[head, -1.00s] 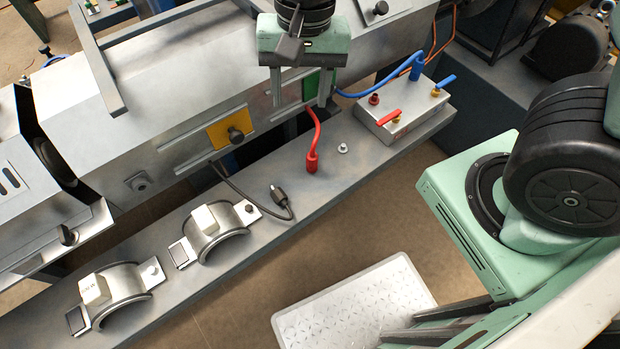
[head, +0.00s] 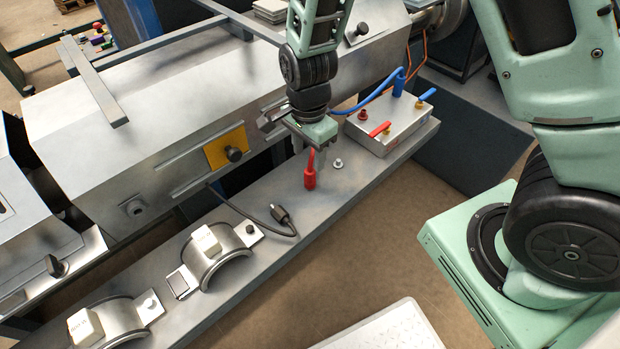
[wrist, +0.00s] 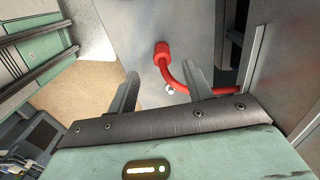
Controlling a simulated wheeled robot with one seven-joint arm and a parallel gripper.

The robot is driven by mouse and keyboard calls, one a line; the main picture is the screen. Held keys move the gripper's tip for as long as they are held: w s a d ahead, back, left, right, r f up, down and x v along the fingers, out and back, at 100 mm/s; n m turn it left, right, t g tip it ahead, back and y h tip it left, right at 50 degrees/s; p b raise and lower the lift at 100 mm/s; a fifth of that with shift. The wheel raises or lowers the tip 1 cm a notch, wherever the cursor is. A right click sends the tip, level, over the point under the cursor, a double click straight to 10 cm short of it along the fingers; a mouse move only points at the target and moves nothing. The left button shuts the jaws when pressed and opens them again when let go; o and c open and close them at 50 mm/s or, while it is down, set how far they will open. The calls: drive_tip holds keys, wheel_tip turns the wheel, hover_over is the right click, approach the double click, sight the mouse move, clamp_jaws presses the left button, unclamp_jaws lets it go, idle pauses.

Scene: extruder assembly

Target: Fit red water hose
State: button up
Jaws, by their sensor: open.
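The red water hose (head: 310,171) has its thick connector end low by the grey bench, with the hose bending up behind my gripper. In the wrist view its red connector (wrist: 161,53) lies just beyond the fingertips, and the hose curves right behind the right finger. My gripper (head: 309,158) is open, points down and is close above the hose. In the wrist view the fingers (wrist: 162,72) are apart with nothing held. The metal water box (head: 401,134) has a red-ringed port (head: 363,115) with nothing plugged in and a red-handled valve (head: 379,129).
A blue hose (head: 366,101) is plugged into the box's back. A small silver stud (head: 338,163) stands beside the red hose. A black cable (head: 252,216) and two clamp-like heater bands (head: 224,268) lie on the bench (head: 255,281). The extruder housing (head: 180,90) rises behind.

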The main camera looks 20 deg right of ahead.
sight(310, 170)
drive_tip(key=f, duration=0.7)
drive_tip(key=shift+w+d+f, duration=0.2)
drive_tip(key=shift+d, duration=0.05)
drive_tip(key=c, duration=1.1)
